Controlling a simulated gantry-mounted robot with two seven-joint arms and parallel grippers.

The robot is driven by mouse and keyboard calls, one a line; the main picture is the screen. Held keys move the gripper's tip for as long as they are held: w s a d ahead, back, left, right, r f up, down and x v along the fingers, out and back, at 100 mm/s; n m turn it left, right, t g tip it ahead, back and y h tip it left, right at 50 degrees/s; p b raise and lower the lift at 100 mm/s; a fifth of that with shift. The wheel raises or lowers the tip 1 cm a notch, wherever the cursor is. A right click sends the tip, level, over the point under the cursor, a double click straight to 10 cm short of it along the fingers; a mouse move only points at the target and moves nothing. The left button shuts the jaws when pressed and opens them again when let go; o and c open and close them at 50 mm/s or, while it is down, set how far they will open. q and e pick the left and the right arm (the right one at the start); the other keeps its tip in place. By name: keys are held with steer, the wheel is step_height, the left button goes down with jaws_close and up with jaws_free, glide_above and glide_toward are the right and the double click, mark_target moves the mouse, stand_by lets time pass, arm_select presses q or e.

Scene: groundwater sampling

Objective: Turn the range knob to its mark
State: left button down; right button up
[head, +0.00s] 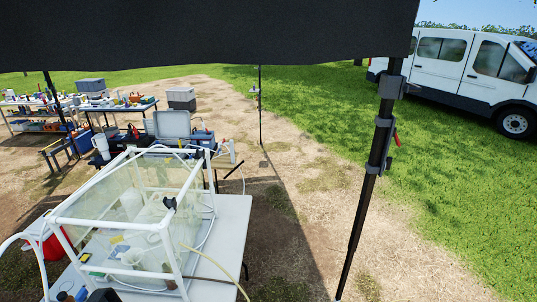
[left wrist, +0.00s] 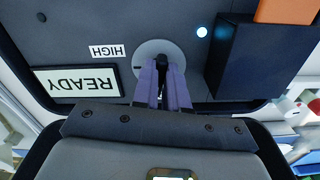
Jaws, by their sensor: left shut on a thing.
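The range knob (head: 162,62) is not what I can pick out in the head view; in the left wrist view the small black range knob (left wrist: 162,62) sits on a round light grey disc (left wrist: 145,50) on a dark panel. My left gripper (left wrist: 162,78) has its two purple fingers shut on the knob, one on each side. The fingers hide part of the knob and disc. A white label reading HIGH (left wrist: 107,51) is left of the disc, upside down. I cannot tell the knob's pointer or mark. My right gripper is in neither view.
The panel has an upside-down READY display (left wrist: 77,82), a lit bluish-white lamp (left wrist: 202,32) and a dark blue block (left wrist: 240,62) beside the knob. In the head view, a white-framed clear enclosure (head: 128,215) stands on a table, with an open grey case (head: 172,124) behind it.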

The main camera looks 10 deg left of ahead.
arm_select(q)
steer(key=m, duration=0.1)
steer(key=m+p, duration=0.1)
steer(key=m, duration=0.2)
steer(key=shift+s+a+r+m+p, duration=0.15)
steer(key=shift+a+r+m+p, duration=0.05)
steer(key=shift+r+m+p, duration=0.1)
steer(key=m, duration=0.2)
steer(key=shift+s+f+m+p, duration=0.1)
steer(key=shift+m+p, duration=0.25)
steer(key=shift+m, duration=0.05)
steer(key=m, duration=0.4)
steer(key=shift+a+m+p, duration=0.2)
steer(key=shift+m+p, duration=0.1)
steer(key=shift+p, duration=0.05)
steer(key=m, duration=0.3)
steer(key=shift+f+m, duration=0.15)
steer(key=shift+m, duration=0.15)
steer(key=c, duration=1.1)
jaws_free()
steer(key=shift+s, duration=0.1)
steer(key=shift+r+p, duration=1.55)
steer(key=shift+r, duration=3.85)
